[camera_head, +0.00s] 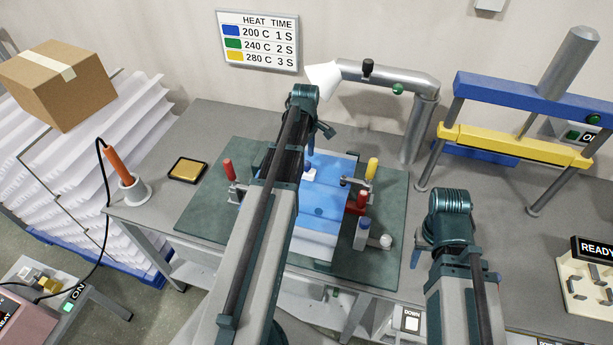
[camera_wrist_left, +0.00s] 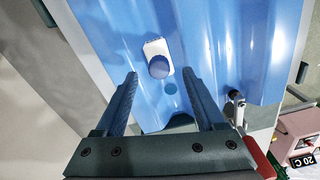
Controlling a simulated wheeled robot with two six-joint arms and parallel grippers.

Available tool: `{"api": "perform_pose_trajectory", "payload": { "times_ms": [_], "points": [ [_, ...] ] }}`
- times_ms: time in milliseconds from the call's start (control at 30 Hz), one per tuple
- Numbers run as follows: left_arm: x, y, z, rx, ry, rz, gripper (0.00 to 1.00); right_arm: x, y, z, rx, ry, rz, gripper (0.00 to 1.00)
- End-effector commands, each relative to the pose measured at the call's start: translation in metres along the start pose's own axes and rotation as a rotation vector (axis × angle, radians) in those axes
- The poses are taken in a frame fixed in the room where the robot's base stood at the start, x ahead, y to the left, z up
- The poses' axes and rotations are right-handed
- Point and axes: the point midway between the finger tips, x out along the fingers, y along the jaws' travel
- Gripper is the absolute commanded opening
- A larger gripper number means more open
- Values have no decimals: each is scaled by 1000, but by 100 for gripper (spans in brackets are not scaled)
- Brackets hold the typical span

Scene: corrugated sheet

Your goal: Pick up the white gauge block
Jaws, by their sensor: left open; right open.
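The white gauge block (camera_head: 309,175) lies on the blue corrugated sheet (camera_head: 318,228), towards its back part. It has a round blue knob on top. In the left wrist view, the white gauge block (camera_wrist_left: 153,48) sits between and just beyond the fingertips of my left gripper (camera_wrist_left: 160,74). These fingers are open, with nothing between them. In the head view, my left arm hides most of that gripper. My right gripper is mostly hidden by my right arm, off to the right of the sheet; only small parts show at its sides.
The sheet lies on a green mat (camera_head: 390,250). Clamps with red (camera_head: 228,170) and yellow (camera_head: 371,168) handles stand at its sides. A grey nozzle pipe (camera_head: 420,100) stands behind. A blue-and-yellow press (camera_head: 515,145) is at the right. A yellow pad (camera_head: 187,169) is at the left.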

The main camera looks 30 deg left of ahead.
Motion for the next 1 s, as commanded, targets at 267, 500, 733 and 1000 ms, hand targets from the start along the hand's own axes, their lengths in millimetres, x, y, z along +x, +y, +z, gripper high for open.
{"api": "perform_pose_trajectory", "payload": {
  "times_ms": [267,500,733,1000],
  "points": [
    [28,1,1,0,0,0,72,28,-3,-2,0,0,0,50],
    [26,1,0,0,0,0,64,26,-2,-2,0,0,0,50],
    [26,1,1,0,0,0,23,26,-2,-2,0,0,0,50],
    [26,1,1,0,0,0,0,26,-2,-2,0,0,0,50]
  ]
}}
